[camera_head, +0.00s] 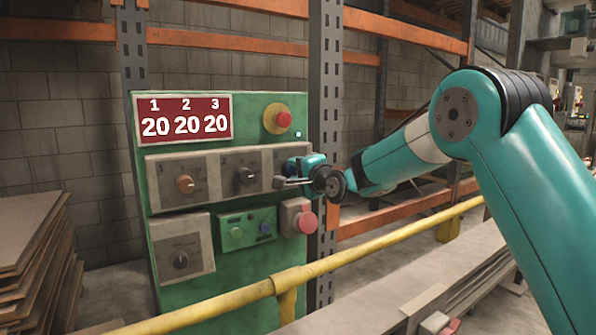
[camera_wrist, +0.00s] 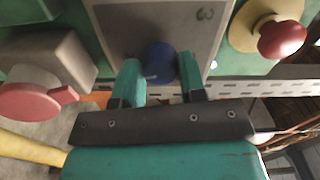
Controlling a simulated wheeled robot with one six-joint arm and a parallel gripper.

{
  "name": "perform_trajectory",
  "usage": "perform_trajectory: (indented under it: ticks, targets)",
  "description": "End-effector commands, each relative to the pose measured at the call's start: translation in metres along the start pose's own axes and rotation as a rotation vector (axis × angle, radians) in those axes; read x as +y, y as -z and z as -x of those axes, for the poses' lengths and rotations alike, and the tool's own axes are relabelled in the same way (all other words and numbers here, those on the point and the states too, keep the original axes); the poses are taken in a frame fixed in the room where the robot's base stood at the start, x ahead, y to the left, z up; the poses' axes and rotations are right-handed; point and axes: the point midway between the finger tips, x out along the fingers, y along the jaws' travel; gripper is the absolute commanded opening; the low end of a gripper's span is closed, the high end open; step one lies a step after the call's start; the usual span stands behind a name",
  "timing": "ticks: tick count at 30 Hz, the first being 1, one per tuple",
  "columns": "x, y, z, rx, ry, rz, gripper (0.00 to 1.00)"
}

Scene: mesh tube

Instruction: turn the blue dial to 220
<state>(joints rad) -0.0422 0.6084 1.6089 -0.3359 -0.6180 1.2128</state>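The blue dial (camera_wrist: 160,62) is on a grey plate marked 3 in the wrist view. My gripper (camera_wrist: 160,76) is open, with one finger on each side of the dial. The left finger is very near the dial's edge; I cannot tell whether it touches. A gap shows between the dial and the right finger. In the head view my gripper (camera_head: 291,174) is at the right end of the dial row and mostly hides the blue dial. The red display (camera_head: 184,119) reads 20 under each of 1, 2 and 3.
A yellow rail (camera_head: 350,253) runs in front.

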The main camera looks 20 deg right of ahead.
Motion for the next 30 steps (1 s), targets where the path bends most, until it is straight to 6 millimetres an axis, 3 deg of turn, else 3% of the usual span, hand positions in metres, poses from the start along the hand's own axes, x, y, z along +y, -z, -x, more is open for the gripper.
perform_trajectory:
  ticks: [1,3,14,20,30]
  targets:
    - [0.001,0.000,0.000,0.000,-0.002,-0.001,0.50]
    - [0.001,0.000,0.000,0.000,-0.002,0.000,0.62]
    - [0.000,0.000,0.006,0.000,0.000,0.000,0.62]
    - [0.001,0.001,0.042,0.002,0.000,0.000,0.62]
    - [0.002,0.001,0.129,0.004,-0.001,0.000,0.62]
